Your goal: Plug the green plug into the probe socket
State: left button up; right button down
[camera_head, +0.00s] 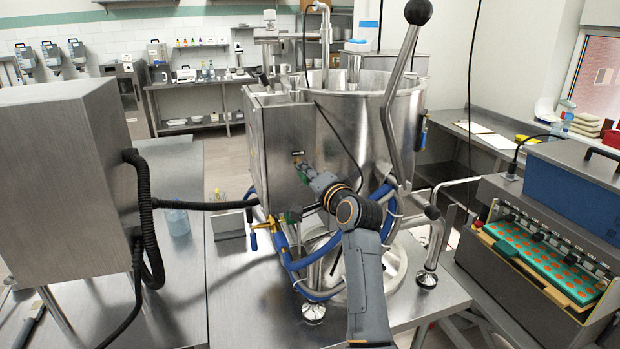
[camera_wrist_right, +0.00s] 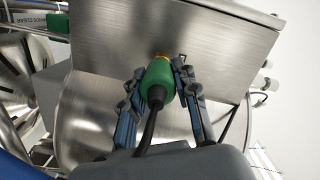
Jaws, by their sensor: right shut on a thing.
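The green plug (camera_wrist_right: 159,82) is between the fingers of my right gripper (camera_wrist_right: 161,73) in the right wrist view, with a black cable trailing from its back end. Its front end points at the steel box (camera_wrist_right: 215,40), where a brass-coloured piece (camera_wrist_right: 163,56) shows at the face. I cannot tell whether this brass is the plug's tip or the probe socket, nor how deep the plug sits. In the head view my right gripper (camera_head: 318,181) reaches the front of the box (camera_head: 283,170), below a small dark label. The green plug (camera_head: 304,170) shows partly there. My left gripper is not in view.
A large steel kettle (camera_head: 362,125) with a long black-knobbed lever stands behind the box. Blue hoses (camera_head: 318,294) loop below my right arm. A steel cabinet (camera_head: 65,185) stands left, and a machine with a green mould tray (camera_head: 545,258) stands right.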

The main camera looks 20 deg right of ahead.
jog(key=shift+w, duration=0.2)
dwell(0.4)
jog(key=shift+w, duration=0.8)
jog(key=c, duration=0.9)
grip_release()
jog(key=shift+c, duration=0.2)
